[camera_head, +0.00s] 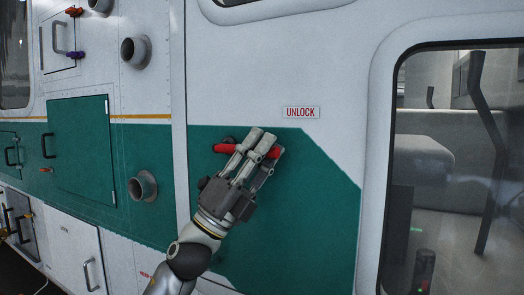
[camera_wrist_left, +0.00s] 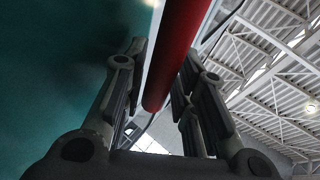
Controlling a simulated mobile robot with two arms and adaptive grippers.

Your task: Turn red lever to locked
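The red lever (camera_head: 224,148) lies roughly level on the green panel of the helicopter's side, below a white sign (camera_head: 301,113) reading "UNLOCK". My left gripper (camera_head: 265,144) is at the lever, its fingers crossing in front of the lever's middle and right part and hiding some of it. In the left wrist view the red lever (camera_wrist_left: 180,55) runs between the two spread fingers of my left gripper (camera_wrist_left: 160,85). A gap shows on its left side; contact with the right finger cannot be told. My right gripper is not in view.
A window (camera_head: 460,160) with a thick white frame is to the right. A green hatch (camera_head: 82,150), round ports (camera_head: 136,52) and small handles are to the left. The panel around the lever is flat and clear.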

